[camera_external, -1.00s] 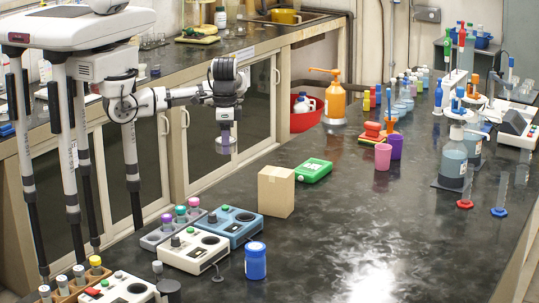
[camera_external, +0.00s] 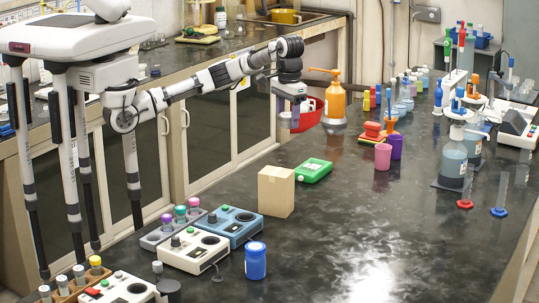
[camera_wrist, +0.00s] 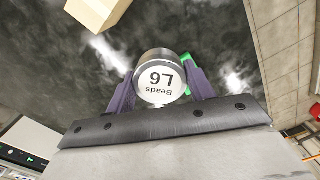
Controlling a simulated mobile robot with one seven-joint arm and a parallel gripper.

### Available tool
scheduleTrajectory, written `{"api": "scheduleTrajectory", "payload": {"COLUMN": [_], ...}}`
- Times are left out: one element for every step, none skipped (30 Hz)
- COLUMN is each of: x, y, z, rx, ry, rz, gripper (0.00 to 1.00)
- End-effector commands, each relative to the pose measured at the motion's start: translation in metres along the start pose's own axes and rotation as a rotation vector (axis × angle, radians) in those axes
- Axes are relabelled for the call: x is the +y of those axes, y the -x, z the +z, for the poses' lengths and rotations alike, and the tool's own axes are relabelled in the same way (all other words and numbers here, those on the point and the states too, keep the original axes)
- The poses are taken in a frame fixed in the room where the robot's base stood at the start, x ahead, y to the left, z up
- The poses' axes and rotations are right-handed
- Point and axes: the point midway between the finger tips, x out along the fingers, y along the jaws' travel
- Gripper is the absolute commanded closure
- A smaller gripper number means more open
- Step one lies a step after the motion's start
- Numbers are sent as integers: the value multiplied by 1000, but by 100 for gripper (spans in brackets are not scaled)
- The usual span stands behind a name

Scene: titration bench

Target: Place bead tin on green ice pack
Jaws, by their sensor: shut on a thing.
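The bead tin (camera_wrist: 162,78), a round silver tin with a white lid label reading "Beads L6", sits between the purple fingers of my gripper (camera_wrist: 160,92) in the wrist view. My gripper is shut on it. In the external view my gripper (camera_external: 291,120) hangs above the bench, pointing down; the tin is hard to make out there. The green ice pack (camera_external: 314,171) lies flat on the dark bench, below and slightly right of my gripper. In the wrist view only slivers of green show behind the tin, the rest hidden.
An orange pump bottle (camera_external: 334,103) is behind.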

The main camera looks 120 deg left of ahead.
Motion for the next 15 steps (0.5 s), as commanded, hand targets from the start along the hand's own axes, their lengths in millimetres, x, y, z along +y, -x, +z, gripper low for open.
{"api": "scheduleTrajectory", "payload": {"x": [-6,-10,-15,-19,-24,-30,-34,-39,-44,-48,-51,-55,-57,-59,-60], "y": [0,2,4,6,8,10,12,13,15,16,17,18,19,19,17], "z": [-25,-38,-53,-64,-75,-88,-96,-104,-113,-118,-123,-128,-132,-134,-136], "rx": [3,3,4,5,6,8,9,10,11,12,13,14,14,14,14], "ry": [71,106,152,185,216,254,280,303,331,349,365,382,392,399,406], "rz": [3,4,6,8,9,11,13,15,17,18,20,21,21,22,22], "gripper": [70,70,70,70,70,70,70,70,70,70,70,70,70,70,70]}}
